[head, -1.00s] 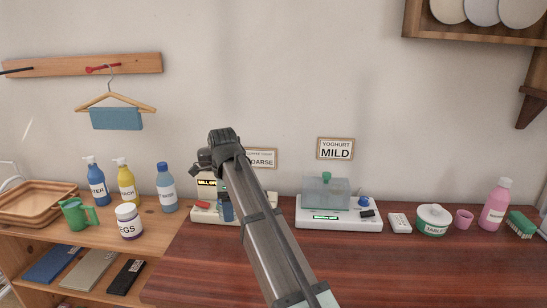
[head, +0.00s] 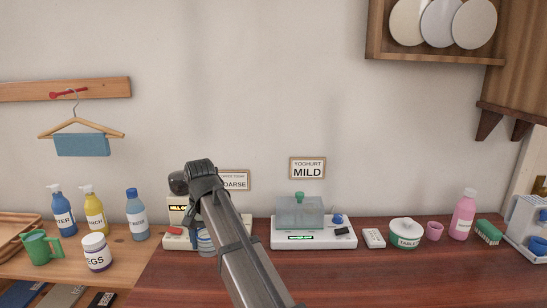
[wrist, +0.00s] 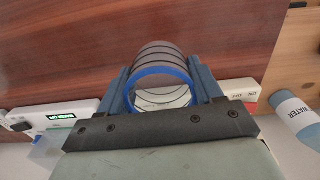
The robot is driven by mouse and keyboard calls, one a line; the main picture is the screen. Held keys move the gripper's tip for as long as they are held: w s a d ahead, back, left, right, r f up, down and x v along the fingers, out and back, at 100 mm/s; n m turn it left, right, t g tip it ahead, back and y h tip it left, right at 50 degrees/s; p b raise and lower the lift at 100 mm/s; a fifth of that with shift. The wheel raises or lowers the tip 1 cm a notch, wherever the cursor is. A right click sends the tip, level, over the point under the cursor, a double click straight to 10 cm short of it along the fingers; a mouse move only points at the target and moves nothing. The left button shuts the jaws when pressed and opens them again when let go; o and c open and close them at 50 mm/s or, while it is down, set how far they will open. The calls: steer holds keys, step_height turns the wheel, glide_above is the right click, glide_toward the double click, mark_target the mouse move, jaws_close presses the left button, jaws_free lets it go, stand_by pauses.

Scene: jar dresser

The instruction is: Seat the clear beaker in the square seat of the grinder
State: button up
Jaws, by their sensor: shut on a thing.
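The clear beaker (wrist: 165,62) has a blue rim and dark rings. In the wrist view it lies between the two blue-grey fingers of my gripper (wrist: 162,88), which is shut on it. In the head view, part of the ringed beaker (head: 205,242) shows beside my arm, in front of the cream grinder (head: 176,241). The grinder has a lit display and a red part, and my arm hides much of it. Its square seat is hidden, so I cannot tell whether the beaker touches it. A white edge with lettering shows right of the gripper in the wrist view.
The yoghurt maker (head: 313,241) with a clear lid stands right of the grinder. A white box (head: 374,238), a tablet pot (head: 405,234) and a pink cup (head: 434,231) follow. Bottles and a labelled jar (head: 96,253) stand left. The front dresser top (head: 370,280) is clear.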

steer(key=d+n, duration=0.1)
steer(key=d, duration=0.6)
steer(key=r, duration=0.1)
glide_above(328, 269)
steer(key=shift+n, duration=0.4)
steer(key=shift+f, duration=4.85)
steer(key=shift+f, duration=0.15)
steer(key=o, duration=1.1)
